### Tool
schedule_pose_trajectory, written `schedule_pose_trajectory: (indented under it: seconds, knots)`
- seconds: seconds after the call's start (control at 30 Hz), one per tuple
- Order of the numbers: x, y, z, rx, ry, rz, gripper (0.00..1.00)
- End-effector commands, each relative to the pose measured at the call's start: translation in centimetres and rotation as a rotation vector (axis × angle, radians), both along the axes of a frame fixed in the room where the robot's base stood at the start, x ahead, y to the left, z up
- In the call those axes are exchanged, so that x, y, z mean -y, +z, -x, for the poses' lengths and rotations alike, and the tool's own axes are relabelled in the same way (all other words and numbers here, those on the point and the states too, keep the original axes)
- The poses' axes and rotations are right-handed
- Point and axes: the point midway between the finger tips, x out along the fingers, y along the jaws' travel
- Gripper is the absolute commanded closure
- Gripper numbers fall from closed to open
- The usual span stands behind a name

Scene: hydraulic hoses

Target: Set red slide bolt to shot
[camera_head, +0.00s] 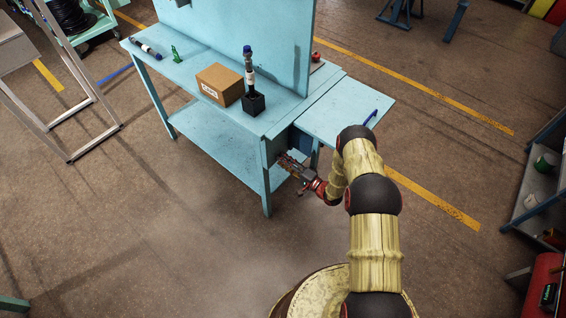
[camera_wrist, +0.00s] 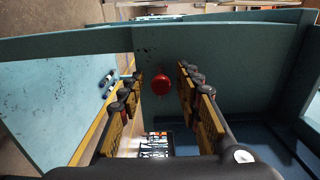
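In the wrist view a round red knob (camera_wrist: 161,85) sits on a teal panel. It is the only red part that looks like the slide bolt; its bar and whether it is shot or drawn back cannot be made out. My gripper (camera_wrist: 160,77) is open, one finger on each side of the knob in the picture, with nothing held. The gap in depth to the knob is unclear. In the head view my gripper (camera_head: 292,167) reaches in low at the right front of the light blue bench, below the worktop. The knob is hidden there.
The light blue bench (camera_head: 195,85) carries a cardboard box (camera_head: 220,84), a black holder (camera_head: 253,102) with an upright tool, and a green item (camera_head: 176,54). A side leaf (camera_head: 340,110) bears a blue pen-like item (camera_head: 370,117). Bench legs and shelf (camera_head: 215,145) lie close to my gripper.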

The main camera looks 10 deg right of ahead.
Motion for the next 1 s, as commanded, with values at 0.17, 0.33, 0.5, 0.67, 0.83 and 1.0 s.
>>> schedule_pose_trajectory:
  seconds: [0.17,0.33,0.5,0.67,0.83,1.0]
  knots:
    - [-0.10,0.03,-0.17,0.000,0.000,0.000,0.66]
    - [-0.10,0.04,-0.17,0.000,0.000,0.000,0.70]
    - [-0.08,0.04,-0.16,0.000,0.000,0.000,0.80]
    - [-0.08,0.03,-0.16,0.000,0.000,0.000,0.89]
    - [-0.08,0.02,-0.15,0.000,0.000,0.000,0.98]
    - [-0.09,0.01,-0.14,0.000,0.000,0.000,1.00]
